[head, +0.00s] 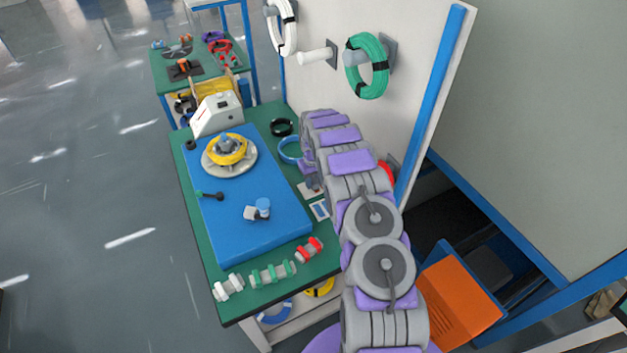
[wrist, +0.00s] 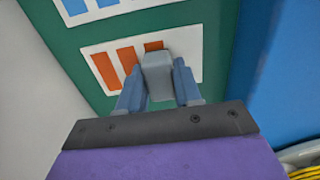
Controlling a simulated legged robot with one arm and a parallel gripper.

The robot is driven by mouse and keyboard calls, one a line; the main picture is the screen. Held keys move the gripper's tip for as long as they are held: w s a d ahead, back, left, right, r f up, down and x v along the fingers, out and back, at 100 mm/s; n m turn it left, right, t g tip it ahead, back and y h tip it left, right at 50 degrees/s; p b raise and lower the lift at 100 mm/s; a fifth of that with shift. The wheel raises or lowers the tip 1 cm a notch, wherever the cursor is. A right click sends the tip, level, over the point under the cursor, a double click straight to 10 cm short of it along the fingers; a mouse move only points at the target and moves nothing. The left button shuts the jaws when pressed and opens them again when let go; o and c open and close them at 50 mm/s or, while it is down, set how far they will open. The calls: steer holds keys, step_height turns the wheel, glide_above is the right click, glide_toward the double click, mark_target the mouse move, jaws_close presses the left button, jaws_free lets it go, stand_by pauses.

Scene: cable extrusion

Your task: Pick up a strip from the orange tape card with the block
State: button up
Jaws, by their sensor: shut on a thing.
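My gripper (wrist: 157,76) has its two blue-grey fingers closed on the sides of a pale grey block (wrist: 157,66). The orange tape card (wrist: 103,58) is white with upright orange strips and lies on the green table top. The block is over the right part of this card and covers some of it. I cannot tell whether the block touches the card or whether a strip is stuck to it. In the head view the orange tape card (head: 307,189) shows only partly beside my arm, and my fingers are hidden there.
A card with blue strips (head: 320,210) lies beside the orange one. A blue mat (head: 240,222) holds a yellow cable coil (head: 227,149) and a small blue-topped piece (head: 263,206). A blue ring (head: 288,150) lies behind. A white panel (head: 420,60) rises along the right.

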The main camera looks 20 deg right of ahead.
steer(key=shift+f, duration=0.45)
stand_by(0.6)
steer(key=shift+r, duration=0.1)
steer(key=shift+r+p, duration=1.2)
steer(key=shift+r, duration=2.75)
